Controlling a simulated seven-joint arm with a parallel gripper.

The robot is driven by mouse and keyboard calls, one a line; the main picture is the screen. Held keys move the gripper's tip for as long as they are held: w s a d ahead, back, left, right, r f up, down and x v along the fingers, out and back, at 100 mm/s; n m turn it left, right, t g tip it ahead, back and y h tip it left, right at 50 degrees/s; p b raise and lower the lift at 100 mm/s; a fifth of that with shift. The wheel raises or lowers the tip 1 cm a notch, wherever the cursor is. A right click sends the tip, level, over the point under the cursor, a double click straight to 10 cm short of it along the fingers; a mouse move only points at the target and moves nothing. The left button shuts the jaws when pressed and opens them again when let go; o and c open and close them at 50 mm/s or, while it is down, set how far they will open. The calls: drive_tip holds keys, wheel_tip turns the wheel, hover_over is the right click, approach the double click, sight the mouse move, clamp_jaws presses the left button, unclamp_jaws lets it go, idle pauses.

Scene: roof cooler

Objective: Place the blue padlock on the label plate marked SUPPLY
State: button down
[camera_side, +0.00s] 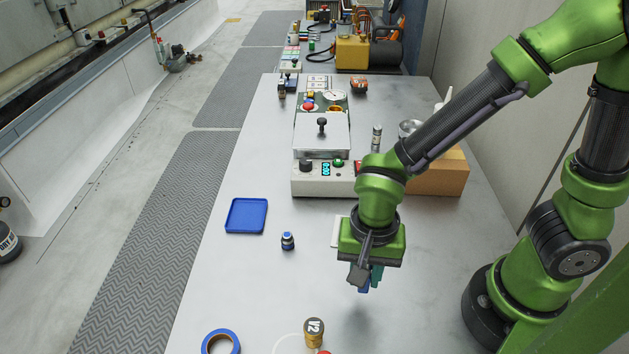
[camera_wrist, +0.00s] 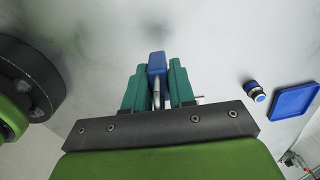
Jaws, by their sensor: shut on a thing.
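My gripper (camera_side: 366,275) is above the grey table, pointing down. Its green fingers, also in the wrist view (camera_wrist: 158,88), are shut on the blue padlock (camera_wrist: 156,64). The padlock's metal shackle lies between the fingers and its blue body sticks out past the tips. In the side view only a bit of the padlock (camera_side: 364,287) shows below the fingers, apart from the table. A white flat piece (camera_side: 335,232) shows partly behind my gripper. I cannot read the word SUPPLY anywhere, so I cannot tell which thing is the SUPPLY plate.
Blue tape (camera_side: 221,342) and a brass V2 cylinder (camera_side: 313,333) are at the front. A machine (camera_side: 322,175) and a cardboard box (camera_side: 440,172) stand behind.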

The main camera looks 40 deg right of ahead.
drive_tip(key=shift+s+d+r, duration=0.1)
drive_tip(key=shift+s+d, duration=0.2)
drive_tip(key=shift+d, duration=0.1)
drive_tip(key=shift+m, duration=0.9)
drive_tip(key=w+d, duration=0.1)
drive_tip(key=w, duration=0.1)
drive_tip(key=w+d, duration=0.2)
drive_tip(key=w+d+r, duration=0.1)
drive_tip(key=w+d, duration=0.1)
drive_tip(key=w, duration=0.1)
drive_tip(key=shift+w, duration=0.1)
drive_tip(key=w+d+r+n, duration=0.3)
drive_tip(key=w+d, duration=0.1)
drive_tip(key=w, duration=0.2)
drive_tip(key=shift+w+a+f, duration=0.1)
drive_tip(key=shift+w+f, duration=0.05)
drive_tip(key=shift+f, duration=4)
drive_tip(key=shift+f, duration=0.15)
drive_tip(key=c, duration=0.9)
unclamp_jaws()
drive_tip(key=shift+c, duration=0.2)
